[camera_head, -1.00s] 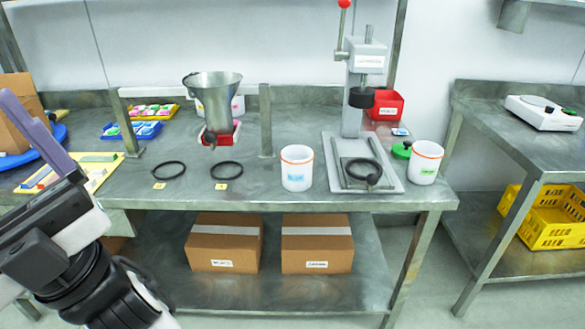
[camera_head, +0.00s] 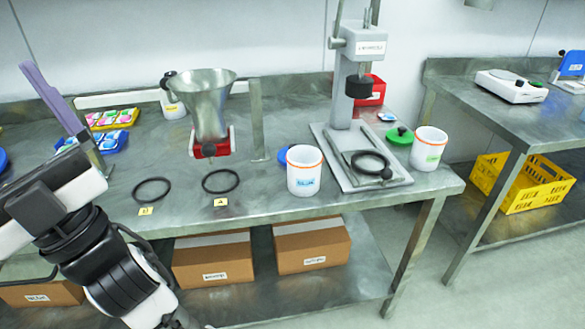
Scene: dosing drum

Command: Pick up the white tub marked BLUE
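A white tub with an orange rim and a blue label (camera_head: 304,171) stands upright on the steel bench, just left of the press base. Its label is too blurred to read letter by letter. A second white tub (camera_head: 429,148) with an orange rim and a green label stands right of the press. My arm (camera_head: 75,215) is at the left, well apart from both tubs. A long purple part (camera_head: 50,98) shows at its end; I cannot make out two fingertips or whether they are apart.
A press (camera_head: 359,80) with a black ring on its base stands between the tubs. A metal funnel (camera_head: 206,105) on a red holder is left of the blue-labelled tub. Two black rings (camera_head: 221,181) lie near the front edge. A blue lid (camera_head: 285,155) lies behind the blue-labelled tub.

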